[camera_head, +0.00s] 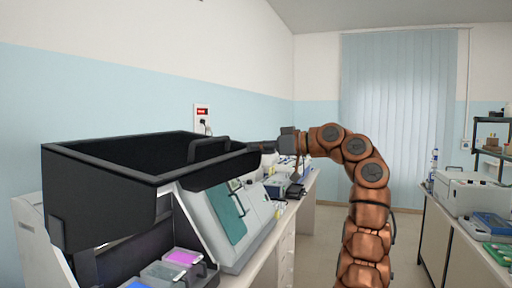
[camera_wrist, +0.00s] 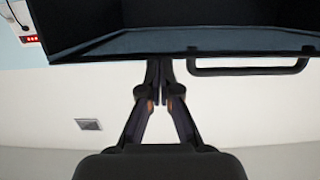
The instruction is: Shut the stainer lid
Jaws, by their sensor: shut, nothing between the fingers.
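The stainer lid (camera_head: 110,190) is a large black hood, raised open above the stainer (camera_head: 25,225) at the left of the head view. Its dark handle (camera_head: 210,144) is on the lid's edge. In the wrist view the lid (camera_wrist: 120,45) spans the top, and the handle (camera_wrist: 250,71) hangs to the right of my fingers. My gripper (camera_head: 262,146) is at the lid's right end in the head view. Its fingertips (camera_wrist: 159,62) are together and empty, close to the lid's edge; I cannot tell whether they touch it.
Below the raised lid, trays with coloured contents, one magenta (camera_head: 183,257), sit in the stainer. A grey device with a green panel (camera_head: 225,213) stands beside it on the bench. Another bench with a white device (camera_head: 470,192) is at the right. Floor shows between the benches.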

